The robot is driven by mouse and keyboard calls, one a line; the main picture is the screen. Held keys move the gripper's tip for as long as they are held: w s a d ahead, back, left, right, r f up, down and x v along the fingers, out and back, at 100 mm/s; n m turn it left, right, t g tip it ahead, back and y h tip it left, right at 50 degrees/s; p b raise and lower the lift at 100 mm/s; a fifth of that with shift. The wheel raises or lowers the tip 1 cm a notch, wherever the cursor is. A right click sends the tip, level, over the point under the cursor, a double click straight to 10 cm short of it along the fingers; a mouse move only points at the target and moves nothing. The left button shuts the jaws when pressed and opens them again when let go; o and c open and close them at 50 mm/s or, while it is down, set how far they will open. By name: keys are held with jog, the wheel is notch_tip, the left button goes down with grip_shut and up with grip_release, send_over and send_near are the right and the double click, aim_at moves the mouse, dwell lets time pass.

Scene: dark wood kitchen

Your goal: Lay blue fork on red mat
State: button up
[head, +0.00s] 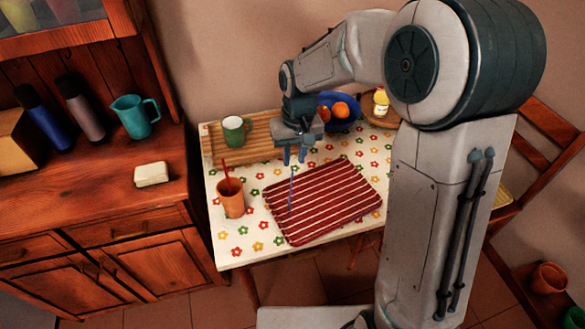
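The red mat (335,205) with white stripes lies flat on the flowered tablecloth. The blue fork (291,192) shows as a thin upright line in the picture, over the left part of the mat and past its far edge. I cannot tell whether it touches the mat or stands above it. My gripper (295,160) points down above the table just beyond the mat's far edge. Its two fingers show apart, with a gap between them. The fork's upper end shows just below the fingertips, and no firm hold on it is visible.
An orange cup (232,204) with a red utensil stands left of the mat. A blue bowl (343,124) with fruit is behind my gripper. Bare tablecloth lies around the mat.

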notch_tip(320, 180, up, 6)
jog(key=s+d+r+m+t, duration=0.1)
jog(key=s+d, duration=0.6)
jog(key=s, duration=0.2)
jog(key=s+d+r+m+t, duration=0.1)
jog(key=s+d+m+t, duration=0.1)
jog(key=s+d, duration=0.5)
jog(key=s, duration=0.3)
jog(key=shift+h, duration=0.4)
jog(key=shift+r, duration=0.1)
